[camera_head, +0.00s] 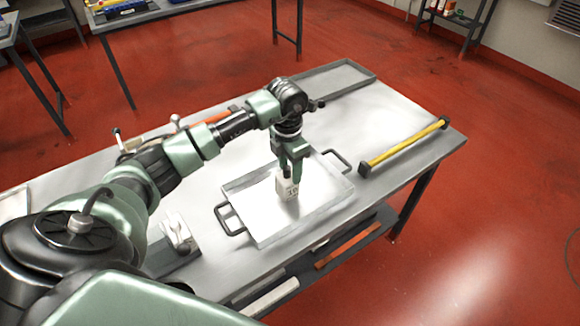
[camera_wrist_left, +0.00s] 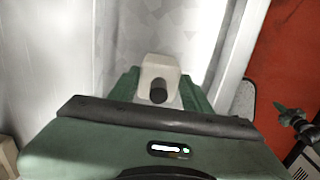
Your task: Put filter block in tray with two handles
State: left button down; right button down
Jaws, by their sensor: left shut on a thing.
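The filter block (camera_head: 287,187) is a small white block with dark markings. My left gripper (camera_head: 290,172) points down and is shut on it, inside the outline of the tray with two handles (camera_head: 262,226). Whether the block touches the tray floor cannot be told. In the left wrist view the block (camera_wrist_left: 158,68) is pale with a dark round stub, held between the green fingers of my left gripper (camera_wrist_left: 158,92). The tray is shallow and metal, with a dark handle at its left and right ends. My right gripper is not in view.
A yellow bar with black ends (camera_head: 405,147) lies on the table (camera_head: 390,115) to the right of the tray. An empty shallow grey tray (camera_head: 335,82) lies at the back. A white object on a dark base (camera_head: 178,232) stands left of the tray.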

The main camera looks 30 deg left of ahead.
pick_arm(q)
jog(key=shift+f, duration=0.2)
jog(key=c, duration=0.7)
grip_release()
jog(key=shift+o, duration=0.2)
jog(key=shift+r, duration=0.15)
jog(key=shift+r, duration=0.6)
notch_tip(320, 180, up, 11)
jog(key=b, duration=0.2)
jog(key=shift+s+b, duration=0.25)
jog(key=shift+b, duration=0.1)
